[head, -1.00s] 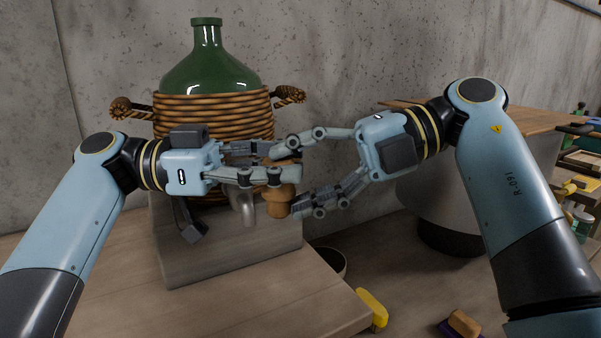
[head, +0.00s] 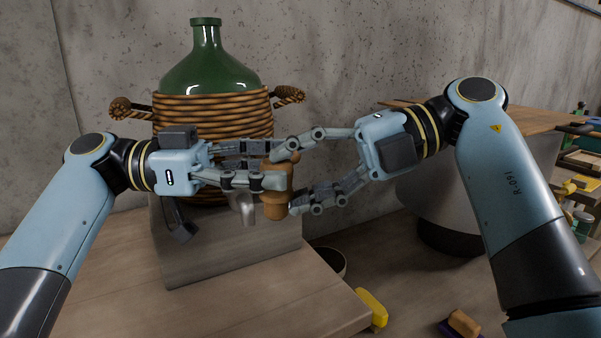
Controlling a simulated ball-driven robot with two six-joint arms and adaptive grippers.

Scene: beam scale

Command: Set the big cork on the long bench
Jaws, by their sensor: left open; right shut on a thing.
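The big cork (head: 276,198) is a tan-brown upright piece in front of the wicker-wrapped green bottle, held above the table. My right gripper (head: 287,182) comes in from the right and is shut on the cork. My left gripper (head: 276,166) comes in from the left; it is open, with its fingers still close to the cork's left side. Fingers of both grippers hide parts of the cork. A wooden surface (head: 230,305) spreads below; I cannot tell whether it is the long bench.
The green demijohn (head: 210,75) in its wicker basket (head: 210,112) stands on a grey block (head: 230,250) behind the grippers. A yellow-handled tool (head: 372,306) lies at the wooden surface's right edge. A brown-topped block (head: 463,323) sits lower right. The front surface is clear.

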